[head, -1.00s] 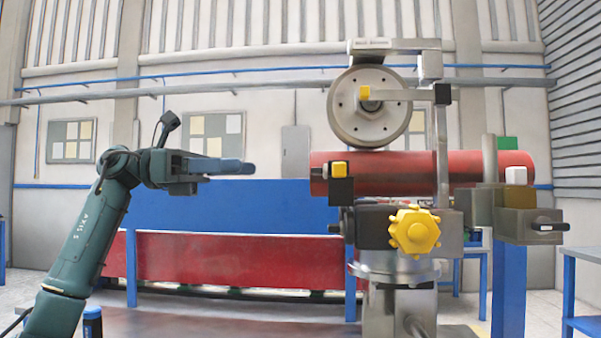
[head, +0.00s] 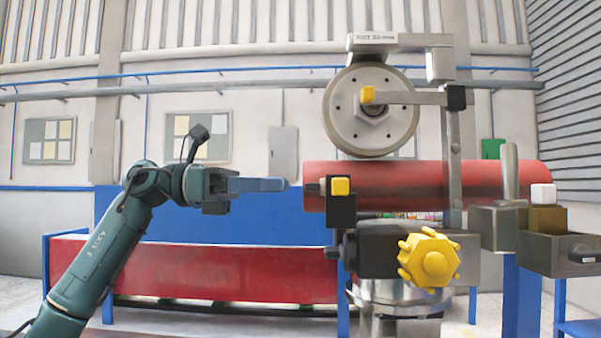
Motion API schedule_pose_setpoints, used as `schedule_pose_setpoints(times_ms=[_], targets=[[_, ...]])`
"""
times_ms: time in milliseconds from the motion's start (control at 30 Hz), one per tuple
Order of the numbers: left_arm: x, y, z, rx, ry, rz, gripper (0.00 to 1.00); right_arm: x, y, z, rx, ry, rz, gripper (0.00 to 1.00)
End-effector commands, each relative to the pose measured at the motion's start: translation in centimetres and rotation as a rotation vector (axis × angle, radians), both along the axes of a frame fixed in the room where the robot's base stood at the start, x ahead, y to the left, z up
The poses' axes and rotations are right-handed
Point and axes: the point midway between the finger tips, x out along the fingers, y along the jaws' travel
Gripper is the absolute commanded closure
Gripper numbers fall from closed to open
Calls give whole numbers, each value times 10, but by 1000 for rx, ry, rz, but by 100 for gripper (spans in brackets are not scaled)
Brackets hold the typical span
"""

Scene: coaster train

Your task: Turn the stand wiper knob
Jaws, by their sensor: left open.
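The stand (head: 395,245) is a grey metal machine in the right half of the head view. A yellow lobed knob (head: 430,260) sits low on its front. Which one is the wiper knob I cannot tell. My left gripper (head: 272,185) points right, open and empty, a short gap left of the roller's end and the square knob. My right gripper is not in view.
The red roller (head: 400,185) runs across the stand under a grey wheel (head: 345,110). A grey box with a black handle (head: 562,250) juts out at the right. A long red panel (head: 190,270) and blue board stand behind my arm.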

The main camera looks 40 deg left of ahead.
Motion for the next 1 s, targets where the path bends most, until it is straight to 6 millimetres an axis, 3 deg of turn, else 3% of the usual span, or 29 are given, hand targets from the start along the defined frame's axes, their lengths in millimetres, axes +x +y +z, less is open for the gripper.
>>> schedule_pose_setpoints(times_ms=[100,300,667,1000], targets=[[14,-17,4,2,1,-2,38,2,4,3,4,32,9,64],[29,-34,2,0,0,0,38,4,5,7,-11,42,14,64],[33,-39,0,0,0,0,38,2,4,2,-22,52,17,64],[33,-39,0,0,0,0,64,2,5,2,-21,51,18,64]])
